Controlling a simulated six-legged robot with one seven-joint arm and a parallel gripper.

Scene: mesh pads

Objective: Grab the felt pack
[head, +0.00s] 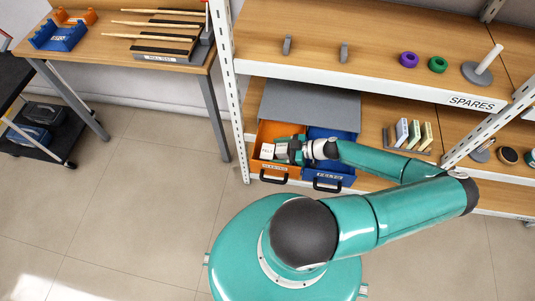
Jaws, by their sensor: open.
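A small white pack (267,151) with dark lettering, likely the felt pack, shows in the orange drawer (270,132) on the lower shelf. My arm reaches across from the right, and my gripper (279,150) is at the pack's right side over the drawer. The jaws are open. The gripper covers the right side of the drawer, and I cannot tell whether a finger touches the pack or stands around it.
A blue drawer (336,170) stands open right of the orange one, under my forearm. A grey panel (310,102) lies behind both. The upper shelf (375,68) bears purple and green rings and pegs. A slotted rack (407,147) stands right.

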